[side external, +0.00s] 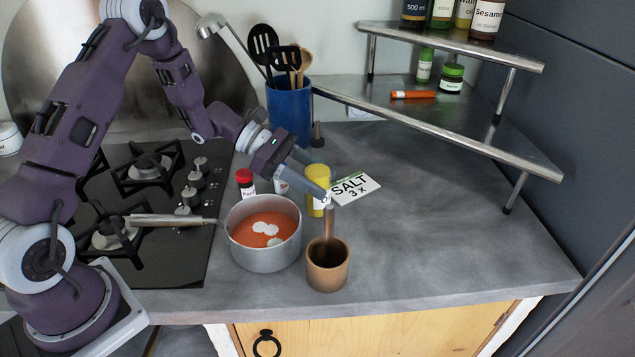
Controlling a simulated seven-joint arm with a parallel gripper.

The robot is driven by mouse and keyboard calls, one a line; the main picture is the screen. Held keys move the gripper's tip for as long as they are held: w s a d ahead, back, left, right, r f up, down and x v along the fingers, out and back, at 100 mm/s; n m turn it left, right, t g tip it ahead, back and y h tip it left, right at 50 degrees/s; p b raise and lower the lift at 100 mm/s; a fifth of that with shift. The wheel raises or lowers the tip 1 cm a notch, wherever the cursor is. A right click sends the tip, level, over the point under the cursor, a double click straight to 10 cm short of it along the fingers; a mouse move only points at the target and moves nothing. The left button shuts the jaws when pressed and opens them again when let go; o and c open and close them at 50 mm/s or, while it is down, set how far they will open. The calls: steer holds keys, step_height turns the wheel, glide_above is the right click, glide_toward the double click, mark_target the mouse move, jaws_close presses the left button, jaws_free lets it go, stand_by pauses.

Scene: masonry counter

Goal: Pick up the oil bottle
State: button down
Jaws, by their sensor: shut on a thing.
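Several bottles stand on the upper shelf at the top right, cut off by the picture's edge. One with a yellowish label (465,13) reads partly as oil, and a dark one beside it (486,20) reads "Sesame". My gripper (325,198) is far from them, low over the counter. It is shut, with its fingertips at the top of a wooden pestle (328,223) that stands upright in a brown mortar (327,270). The fingers hide part of a yellow container (318,172) behind them. The exact grip is small and hard to see.
A pot (268,259) of orange-red soup stands left of the mortar. A red-capped jar (245,181), a "SALT 3 x" card (352,187) and a blue utensil holder (290,112) are nearby. The lower shelf (400,117) holds small jars. The right counter is clear.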

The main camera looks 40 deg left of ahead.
mark_target(313, 138)
steer(key=shift+r, duration=0.1)
steer(key=r, duration=0.8)
steer(key=a+r, duration=0.1)
steer(key=r, duration=0.3)
steer(key=shift+s, duration=0.15)
steer(key=s+a, duration=0.3)
steer(key=a, duration=0.5)
steer(key=s+a, duration=0.3)
steer(key=a, duration=0.4)
steer(key=d+f+m+g, duration=0.2)
steer(key=d+m+g, duration=0.7)
steer(key=d, duration=0.8)
steer(key=shift+s+d+f+g, duration=0.2)
steer(key=shift+d+g, duration=0.2)
steer(key=shift+g, duration=0.1)
steer(key=shift+w, duration=0.1)
